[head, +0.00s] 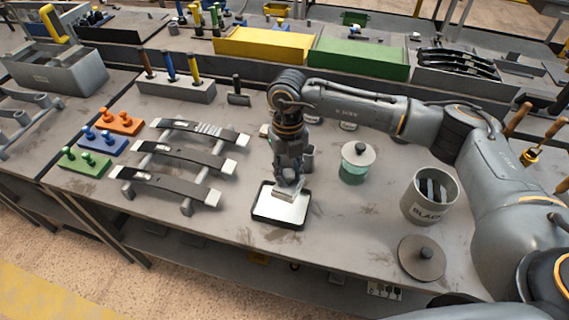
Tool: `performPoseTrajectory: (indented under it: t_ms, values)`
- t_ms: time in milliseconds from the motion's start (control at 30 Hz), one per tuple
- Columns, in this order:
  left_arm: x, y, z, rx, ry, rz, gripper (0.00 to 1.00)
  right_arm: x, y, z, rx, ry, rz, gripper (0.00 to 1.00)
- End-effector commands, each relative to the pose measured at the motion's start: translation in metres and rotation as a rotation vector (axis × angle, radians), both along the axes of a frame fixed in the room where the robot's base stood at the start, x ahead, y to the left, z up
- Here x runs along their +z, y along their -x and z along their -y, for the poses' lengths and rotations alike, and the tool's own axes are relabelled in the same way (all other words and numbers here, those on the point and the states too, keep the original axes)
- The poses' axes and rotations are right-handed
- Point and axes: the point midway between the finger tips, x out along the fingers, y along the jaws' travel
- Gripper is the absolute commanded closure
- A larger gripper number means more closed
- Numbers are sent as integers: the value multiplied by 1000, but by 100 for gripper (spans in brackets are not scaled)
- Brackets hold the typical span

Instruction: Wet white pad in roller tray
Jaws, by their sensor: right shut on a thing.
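The roller tray (262,217) is a shallow dark-rimmed tray with a pale inner surface, on the workbench near its front edge. My right gripper (287,186) points down over the back part of the tray. It is shut on the white pad (284,195), a small pale block seen just below the fingers. The pad is low at the tray's surface; I cannot tell whether it touches. The fingers hide part of the pad. My left gripper is not in view.
A lidded green jar (355,170), a can marked BLACK (409,205) and a round lid (421,258) stand right of the tray. A rack with dark curved springs (172,165) is to the left. Tool block (177,90) and yellow bin (262,47) stand behind.

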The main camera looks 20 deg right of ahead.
Motion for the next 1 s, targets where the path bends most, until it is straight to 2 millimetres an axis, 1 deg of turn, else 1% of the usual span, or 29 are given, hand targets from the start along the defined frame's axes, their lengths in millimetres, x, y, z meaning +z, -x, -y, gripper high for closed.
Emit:
performPoseTrajectory:
  t_ms: [33, 300, 400, 500, 600, 700, 867, 1000]
  values:
    - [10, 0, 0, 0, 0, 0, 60, 4, -1, -1, -133, -1, -6, 96]
    - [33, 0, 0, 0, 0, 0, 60, -1, -6, -4, -854, -16, -26, 96]
    - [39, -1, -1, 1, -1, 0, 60, -2, -8, -4, -1070, -25, -27, 96]
    - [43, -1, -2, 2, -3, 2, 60, -4, -9, -5, -1232, -31, -29, 96]
    - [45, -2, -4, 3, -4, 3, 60, -6, -10, -6, -1340, -36, -30, 96]
    - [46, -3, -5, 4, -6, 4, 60, -7, -10, -6, -1397, -39, -29, 96]
    - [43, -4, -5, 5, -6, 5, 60, -11, -11, -6, -1417, -40, -29, 96]
    - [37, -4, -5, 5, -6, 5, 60, -19, -11, -6, -1416, -40, -29, 96]
